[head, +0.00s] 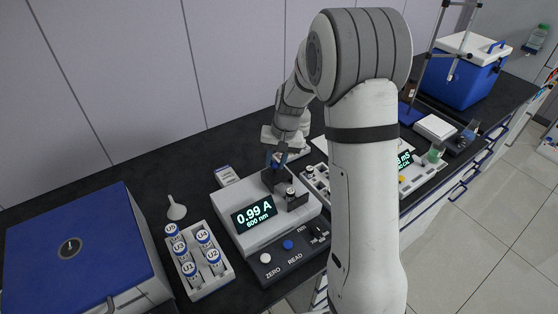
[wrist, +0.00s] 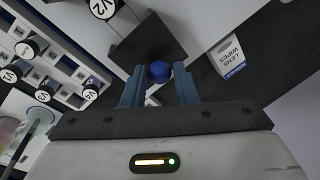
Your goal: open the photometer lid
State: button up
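The photometer (head: 232,204) is a pale box with a lit display reading 0.99 A, 600 nm. On its top is a dark lid (head: 271,179), partly hidden by my gripper; its exact angle is hard to tell. In the wrist view the lid (wrist: 143,38) is a dark square plate with a round blue knob (wrist: 159,71) at its near edge. My gripper (wrist: 159,76) has its two blue fingers on either side of the knob, with small gaps showing. In the head view my gripper (head: 277,159) is directly over the lid. A capped vial (head: 291,193) stands beside the lid.
A white rack (head: 205,285) of U-labelled vials and a funnel (head: 176,208) lie left of the photometer, near a blue-topped box (head: 75,245). Another vial rack (wrist: 62,62) is close by on the other side. A lens wipes box (wrist: 230,57) stands behind.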

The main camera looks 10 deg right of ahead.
aim_at(281, 172)
jog(key=o, duration=0.3)
jog(key=shift+o, duration=0.2)
notch_tip(281, 172, up, 8)
jog(key=d+b, duration=0.1)
jog(key=shift+s+d+f, duration=0.2)
jog(key=shift+d, duration=0.05)
jog(key=s+d+r+n+t+h, duration=0.1)
jog(key=s+r, duration=0.2)
jog(key=s, duration=1)
jog(key=s+r+n+t+h, duration=0.1)
jog(key=s+r+t, duration=0.1)
jog(key=s, duration=1.1)
jog(key=shift+s+d+r, duration=0.4)
jog(key=shift+r, duration=0.45)
